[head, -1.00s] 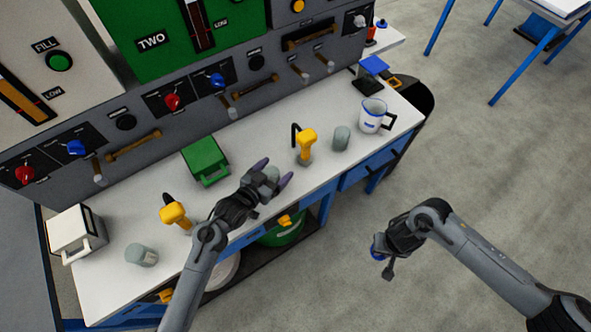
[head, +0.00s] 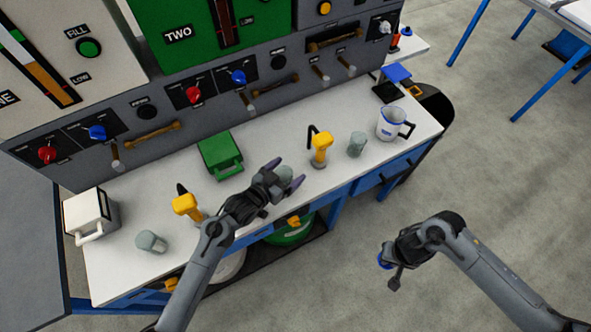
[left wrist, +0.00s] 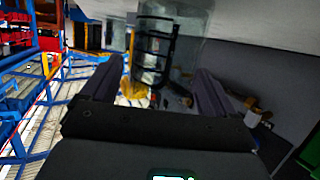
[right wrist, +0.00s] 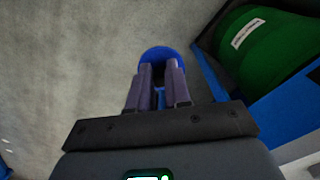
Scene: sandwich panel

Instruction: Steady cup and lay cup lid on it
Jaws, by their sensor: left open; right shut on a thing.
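A clear grey cup (head: 284,174) stands at the front edge of the white bench, between the spread fingers of my left gripper (head: 286,173). In the left wrist view the see-through cup (left wrist: 172,42) is ahead of the open fingers (left wrist: 160,85); I cannot tell whether they touch it. A blue round cup lid (right wrist: 160,55) is in the fingers of my right gripper (right wrist: 160,88), which is shut on it. In the head view the lid (head: 382,261) shows only partly, held over the floor to the right of the bench.
Two similar grey cups (head: 151,242) (head: 357,144) stand on the bench (head: 262,215). The floor beneath my right gripper is clear.

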